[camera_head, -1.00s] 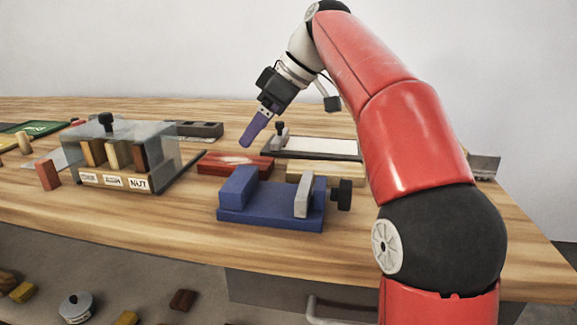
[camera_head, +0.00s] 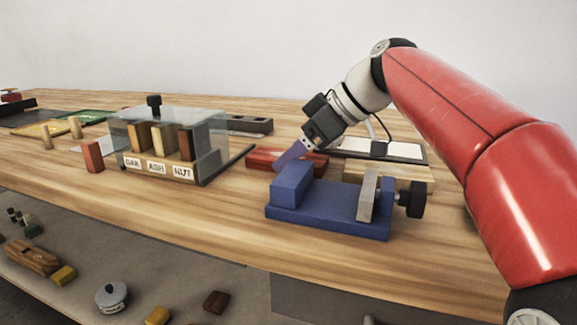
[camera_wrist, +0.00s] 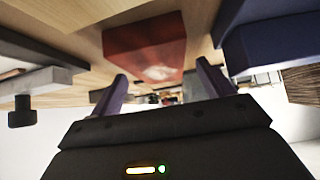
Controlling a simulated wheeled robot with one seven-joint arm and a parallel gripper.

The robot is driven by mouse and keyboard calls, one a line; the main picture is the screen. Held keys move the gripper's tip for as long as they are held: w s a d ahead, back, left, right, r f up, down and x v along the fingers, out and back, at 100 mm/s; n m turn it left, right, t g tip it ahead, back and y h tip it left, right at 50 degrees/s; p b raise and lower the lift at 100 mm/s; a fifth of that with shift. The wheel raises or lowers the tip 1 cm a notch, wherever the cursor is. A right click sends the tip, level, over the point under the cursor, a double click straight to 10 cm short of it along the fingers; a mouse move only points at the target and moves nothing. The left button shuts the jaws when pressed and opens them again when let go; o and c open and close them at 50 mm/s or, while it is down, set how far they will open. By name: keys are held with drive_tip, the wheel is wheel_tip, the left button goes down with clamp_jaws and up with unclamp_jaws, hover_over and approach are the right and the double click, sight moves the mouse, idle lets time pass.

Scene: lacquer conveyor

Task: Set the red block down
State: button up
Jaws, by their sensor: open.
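A long, flat red block (camera_head: 262,160) with a pale patch on its top lies on the bench behind the blue vise (camera_head: 325,220). In the wrist view the red block (camera_wrist: 145,42) fills the upper middle. My gripper (camera_head: 284,164) has purple fingers and points down at the red block, partly covering it in the head view. In the wrist view my gripper (camera_wrist: 162,70) is open, its fingertips apart with the block showing between and beyond them. I cannot tell whether a finger touches it. A smaller reddish block (camera_head: 93,157) stands upright at left.
A clear case (camera_head: 215,150) with wooden blocks and labels OAK, ASH, NUT stands left of the vise. A pale wood bar (camera_head: 410,173) and a white-topped tray (camera_head: 395,150) lie behind the vise. The bench front left of the vise is clear.

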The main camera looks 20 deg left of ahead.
drive_tip(key=shift+a+f, duration=0.35)
drive_tip(key=shift+f, duration=0.05)
drive_tip(key=c, duration=1.2)
